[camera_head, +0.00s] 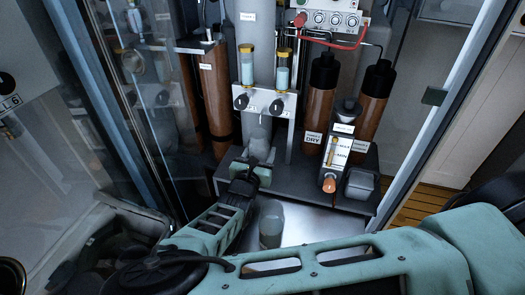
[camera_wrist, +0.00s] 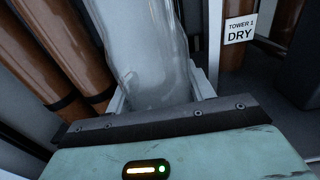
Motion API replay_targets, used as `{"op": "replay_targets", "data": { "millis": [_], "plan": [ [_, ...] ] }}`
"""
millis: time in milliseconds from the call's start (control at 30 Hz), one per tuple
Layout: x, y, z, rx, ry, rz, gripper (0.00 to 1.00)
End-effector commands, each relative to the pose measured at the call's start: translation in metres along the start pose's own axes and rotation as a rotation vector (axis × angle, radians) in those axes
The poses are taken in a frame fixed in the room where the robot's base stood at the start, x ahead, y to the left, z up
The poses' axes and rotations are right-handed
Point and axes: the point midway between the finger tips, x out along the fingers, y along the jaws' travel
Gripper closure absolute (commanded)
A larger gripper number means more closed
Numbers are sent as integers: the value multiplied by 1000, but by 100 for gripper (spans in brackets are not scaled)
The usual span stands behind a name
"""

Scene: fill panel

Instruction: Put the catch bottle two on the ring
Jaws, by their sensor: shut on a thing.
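My gripper (camera_head: 253,166) is shut on a translucent bottle (camera_head: 259,146), which stands roughly upright between the fingers, just below the valve panel with the two dark knobs. In the wrist view the same bottle (camera_wrist: 148,45) fills the space between the two light fingers of my gripper (camera_wrist: 158,92). No number can be read on it. I cannot make out the ring clearly; the bottle's base is hidden by my gripper.
Two yellow-capped tubes (camera_head: 247,68) rise above the white valve panel (camera_head: 290,130). Brown cylinders stand at left (camera_head: 215,100) and right (camera_head: 319,105), one labelled DRY. A flow meter (camera_head: 337,155) with an orange knob stands right of my gripper. Glass and metal frame edges flank the opening.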

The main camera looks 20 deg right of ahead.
Motion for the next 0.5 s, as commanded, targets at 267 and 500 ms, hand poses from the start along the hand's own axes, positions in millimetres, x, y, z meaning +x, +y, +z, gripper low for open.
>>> {"op": "replay_targets", "data": {
  "millis": [267, 500],
  "plan": [
    [23, -1, -13, 0, -1, -1, 70],
    [22, -1, -13, 0, -1, -1, 70]
  ]
}}
